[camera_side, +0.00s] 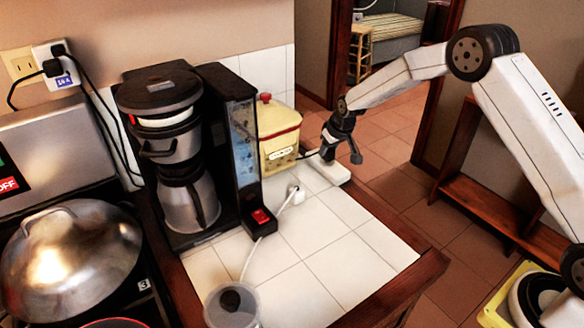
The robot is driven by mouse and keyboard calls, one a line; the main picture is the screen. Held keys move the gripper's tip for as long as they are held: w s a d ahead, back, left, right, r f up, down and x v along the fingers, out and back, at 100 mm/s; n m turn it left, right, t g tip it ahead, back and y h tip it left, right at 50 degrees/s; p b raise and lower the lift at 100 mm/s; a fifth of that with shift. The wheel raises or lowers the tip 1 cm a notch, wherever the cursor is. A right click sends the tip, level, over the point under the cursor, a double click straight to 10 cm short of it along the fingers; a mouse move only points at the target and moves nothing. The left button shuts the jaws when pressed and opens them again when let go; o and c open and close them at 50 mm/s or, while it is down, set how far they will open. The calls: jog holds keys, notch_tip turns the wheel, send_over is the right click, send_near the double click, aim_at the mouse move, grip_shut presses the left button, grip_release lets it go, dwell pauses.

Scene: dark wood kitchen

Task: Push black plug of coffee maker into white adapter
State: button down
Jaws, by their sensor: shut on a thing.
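The coffee maker (185,150) is black and silver and stands on the white tiled counter. A white adapter block (330,169) lies at the counter's back right edge. My gripper (338,152) is just above this block, pointing down. It is shut on the black plug (326,153), which is small and dark and mostly hidden by the fingers. A thin dark cord runs left from it behind the yellow canister. I cannot tell whether the plug touches the block. Another white adapter (57,66) on the wall at upper left has black plugs in it.
A yellow canister with a red knob (280,135) stands left of my gripper. A white plug (296,194) with a white cord lies on the tiles. A clear container (232,305) is in front. A domed metal lid (70,258) is at left. The right-hand tiles are clear.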

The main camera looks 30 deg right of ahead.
jog(key=shift+f, duration=0.55)
jog(key=shift+c, duration=1.1)
grip_release()
jog(key=shift+r, duration=0.1)
jog(key=v, duration=0.7)
jog(key=shift+s+r, duration=0.25)
